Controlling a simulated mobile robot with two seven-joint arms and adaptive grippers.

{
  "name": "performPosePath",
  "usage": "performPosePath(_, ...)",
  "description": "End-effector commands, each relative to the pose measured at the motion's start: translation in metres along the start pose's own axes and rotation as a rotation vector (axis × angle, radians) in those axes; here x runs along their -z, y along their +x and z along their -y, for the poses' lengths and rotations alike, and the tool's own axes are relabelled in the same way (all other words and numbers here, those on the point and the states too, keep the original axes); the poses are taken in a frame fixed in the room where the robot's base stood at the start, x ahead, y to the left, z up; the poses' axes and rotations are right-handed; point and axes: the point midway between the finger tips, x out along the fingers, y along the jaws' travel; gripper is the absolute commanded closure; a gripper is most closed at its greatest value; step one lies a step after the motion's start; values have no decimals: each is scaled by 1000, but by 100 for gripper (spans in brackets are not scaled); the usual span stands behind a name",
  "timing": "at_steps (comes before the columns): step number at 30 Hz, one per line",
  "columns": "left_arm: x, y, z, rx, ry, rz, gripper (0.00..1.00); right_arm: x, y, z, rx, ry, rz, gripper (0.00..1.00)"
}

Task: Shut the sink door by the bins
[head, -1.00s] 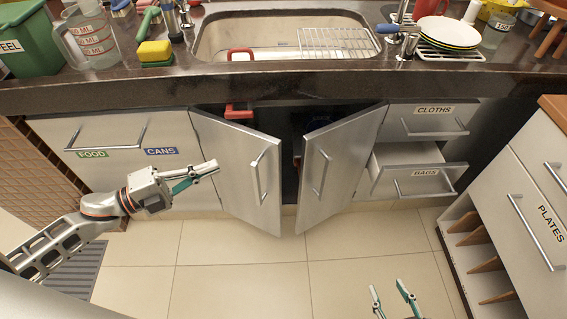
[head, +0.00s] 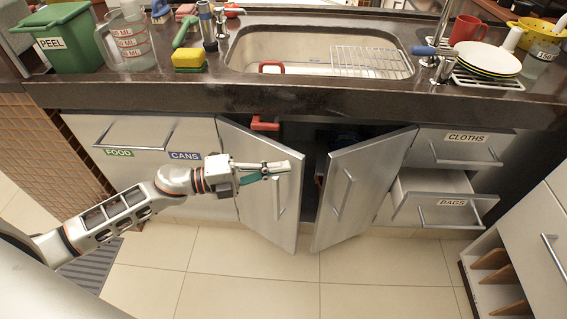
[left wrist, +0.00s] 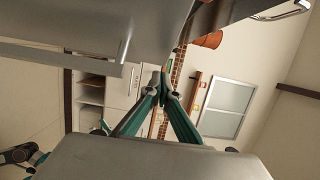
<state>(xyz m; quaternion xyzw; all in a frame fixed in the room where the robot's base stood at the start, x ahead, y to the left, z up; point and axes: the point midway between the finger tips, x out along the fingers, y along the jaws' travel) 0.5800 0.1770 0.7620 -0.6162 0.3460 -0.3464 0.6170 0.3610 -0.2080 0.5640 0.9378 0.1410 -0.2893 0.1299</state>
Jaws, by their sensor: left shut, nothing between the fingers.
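The sink cupboard has two grey doors, both standing partly open. The left door (head: 259,222), beside the FOOD and CANS bin front (head: 150,136), swings out with its handle on its outer face. The right door (head: 362,185) is angled out opposite it, with a dark gap between them. My left gripper (head: 288,167) is shut and empty, and overlaps the left door's upper outer face in the head view. I cannot tell whether it touches. Its closed fingertips (left wrist: 165,72) also show in the left wrist view. My right gripper is not in the head view.
The BAGS drawer (head: 445,214) stands pulled out right of the doors, below the shut CLOTHS drawer (head: 456,149). The dark counter (head: 330,100) overhangs the cupboards. A red item (head: 265,124) shows above the left door. The tiled floor (head: 250,285) in front is clear.

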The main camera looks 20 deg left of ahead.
Motion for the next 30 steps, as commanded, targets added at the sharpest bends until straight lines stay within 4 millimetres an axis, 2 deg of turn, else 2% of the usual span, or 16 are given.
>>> performPosePath(7, -11, 11, -1, -1, -1, 0, 100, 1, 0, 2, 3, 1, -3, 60)
performPosePath(22, -14, 15, 1, 2, 0, 13, 100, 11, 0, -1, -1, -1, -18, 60)
performPosePath(30, -35, 39, 8, 8, 2, 131, 100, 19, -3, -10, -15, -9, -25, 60)
